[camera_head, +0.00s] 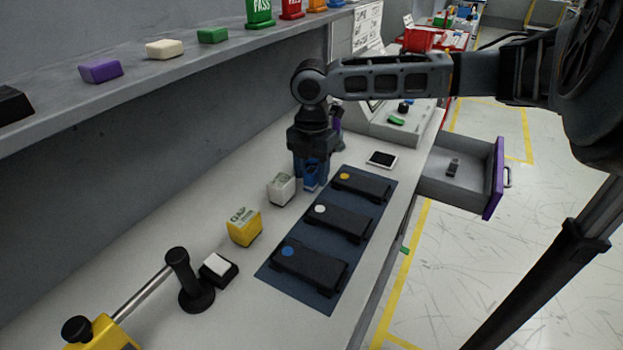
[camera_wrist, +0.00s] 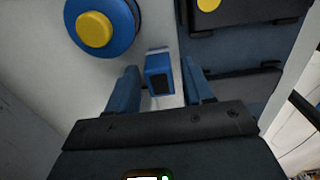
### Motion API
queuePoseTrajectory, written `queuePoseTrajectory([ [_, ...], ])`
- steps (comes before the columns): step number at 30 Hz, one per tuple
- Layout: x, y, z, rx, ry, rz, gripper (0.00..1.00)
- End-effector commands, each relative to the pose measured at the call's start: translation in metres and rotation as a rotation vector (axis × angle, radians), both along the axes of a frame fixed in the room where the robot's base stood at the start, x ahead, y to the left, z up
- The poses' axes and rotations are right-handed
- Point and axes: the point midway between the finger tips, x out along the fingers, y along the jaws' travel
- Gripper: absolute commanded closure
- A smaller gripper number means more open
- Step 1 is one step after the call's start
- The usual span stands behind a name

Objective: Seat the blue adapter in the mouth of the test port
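The blue adapter (camera_wrist: 159,76) is a small blue block with a dark opening in its face. In the wrist view it lies between the two fingers of my gripper (camera_wrist: 160,88), with a gap showing on each side. The gripper is open. In the head view my gripper (camera_head: 312,172) points down at the bench beside the far end of the dark mat, and bright blue of the adapter (camera_head: 311,183) shows low between the fingers, partly hidden. I cannot pick out the test port for certain. A blue round part with a yellow centre (camera_wrist: 95,29) is at the upper left in the wrist view.
A dark mat (camera_head: 266,273) holds three black modules with yellow, white and blue dots. A white block (camera_head: 281,189) and a yellow block (camera_head: 244,226) stand left of it. A black post (camera_head: 189,280) is nearer. An open drawer (camera_head: 497,180) sticks out right.

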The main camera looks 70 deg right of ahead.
Motion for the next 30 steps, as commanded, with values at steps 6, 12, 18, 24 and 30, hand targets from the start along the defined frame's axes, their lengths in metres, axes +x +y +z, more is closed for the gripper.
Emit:
queuePoseTrajectory([
  [6, 0.0, 0.0, 0.0, 0.0, 0.0, 0.0, 0.7],
  [12, 0.0, 0.0, 0.0, 0.0, 0.0, 0.0, 0.89],
  [18, 0.0, 0.0, 0.0, 0.0, 0.0, 0.0, 1.0],
  [24, 0.0, 0.0, 0.003, -0.001, -0.001, 0.0, 1.0],
  [30, 0.0, 0.0, 0.021, -0.001, -0.002, 0.001, 1.0],
])
